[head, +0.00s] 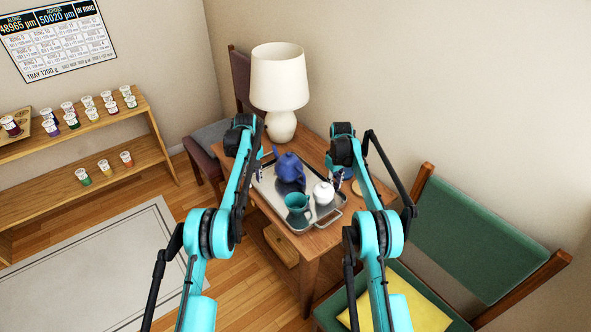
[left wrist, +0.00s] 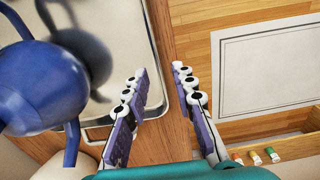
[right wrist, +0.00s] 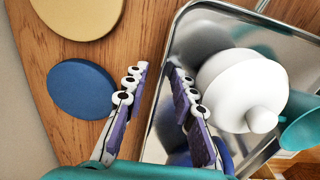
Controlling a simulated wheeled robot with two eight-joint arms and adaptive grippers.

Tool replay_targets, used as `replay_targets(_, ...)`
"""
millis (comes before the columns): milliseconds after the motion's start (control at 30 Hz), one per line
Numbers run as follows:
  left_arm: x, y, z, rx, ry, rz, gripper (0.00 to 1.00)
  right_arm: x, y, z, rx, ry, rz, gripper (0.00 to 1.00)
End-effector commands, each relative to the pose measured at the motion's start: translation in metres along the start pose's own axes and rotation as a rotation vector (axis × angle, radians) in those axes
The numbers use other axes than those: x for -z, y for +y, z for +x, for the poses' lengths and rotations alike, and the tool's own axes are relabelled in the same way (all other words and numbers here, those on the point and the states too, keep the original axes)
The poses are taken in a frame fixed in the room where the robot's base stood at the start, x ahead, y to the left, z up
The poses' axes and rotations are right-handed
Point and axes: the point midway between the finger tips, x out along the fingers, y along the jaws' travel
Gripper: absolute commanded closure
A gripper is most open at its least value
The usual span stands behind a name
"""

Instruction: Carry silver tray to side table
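The silver tray (head: 267,196) lies on the wooden side table (head: 314,142). It holds a blue teapot (head: 289,168), a white lidded pot (head: 323,193) and a teal jug (head: 297,204). My left gripper (left wrist: 160,72) is open at one edge of the tray, its fingers on either side of the rim in the left wrist view. The blue teapot (left wrist: 40,85) is close beside it. My right gripper (right wrist: 158,72) is open at the opposite edge, its fingers on either side of the rim. Whether any finger touches the tray cannot be told.
A white-shaded lamp (head: 279,80) stands at the table's back. A tan disc (right wrist: 82,14) and a blue disc (right wrist: 84,89) lie beside the tray. A green chair (head: 480,240) with a yellow cushion is at right, another chair (head: 207,140) behind left. Shelves (head: 90,120) hold small cups.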

Motion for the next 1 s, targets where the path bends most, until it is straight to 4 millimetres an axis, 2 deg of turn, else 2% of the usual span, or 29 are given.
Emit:
replay_targets(100,0.0,0.0,-0.022,0.0,0.0,0.0,0.74,0.0,0.0,0.0,0.0,0.0,0.0,0.74)
replay_targets(300,0.0,0.0,-0.045,0.0,0.0,0.0,0.74,0.0,0.0,-0.001,0.0,0.0,0.0,0.74)
replay_targets(433,0.0,0.0,-0.049,0.0,0.0,0.0,0.74,0.0,0.0,-0.012,0.0,0.0,0.0,0.74)
replay_targets(700,0.0,0.0,-0.049,0.0,0.0,0.0,0.74,0.0,0.0,-0.057,0.0,0.0,0.0,0.74)
replay_targets(800,0.0,0.0,-0.049,0.0,0.0,0.0,0.74,0.0,0.0,-0.068,0.0,0.0,0.0,0.74)
replay_targets(1000,0.0,0.0,-0.049,0.0,0.0,0.0,0.74,0.0,0.0,-0.075,0.0,0.0,0.0,0.74)
